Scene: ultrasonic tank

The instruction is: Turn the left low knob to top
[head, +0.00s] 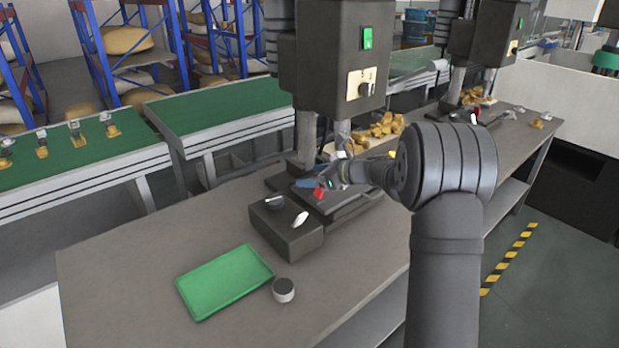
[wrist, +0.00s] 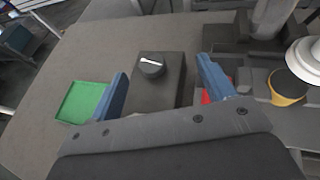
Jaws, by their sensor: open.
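A dark control box (head: 290,240) stands on the grey table below the drill press. Its top carries a dark round knob (head: 267,201) with a pale mark and a separate white piece (head: 300,219). In the wrist view the box (wrist: 160,95) shows one knob (wrist: 152,66), its white pointer lying roughly left to right. My gripper (head: 308,183) is near the press base, just beyond the box. In the wrist view its blue fingers (wrist: 162,68) are apart, with the knob seen between them and nothing held. The gripper body covers the lower part of that view.
A green tray (head: 225,282) and a small grey cylinder with a dark top (head: 283,290) are on the table in front. A red part (head: 319,193) shows near my fingers. The drill press (head: 345,60), with a knob on its panel (head: 367,89), stands behind. The table's left side is clear.

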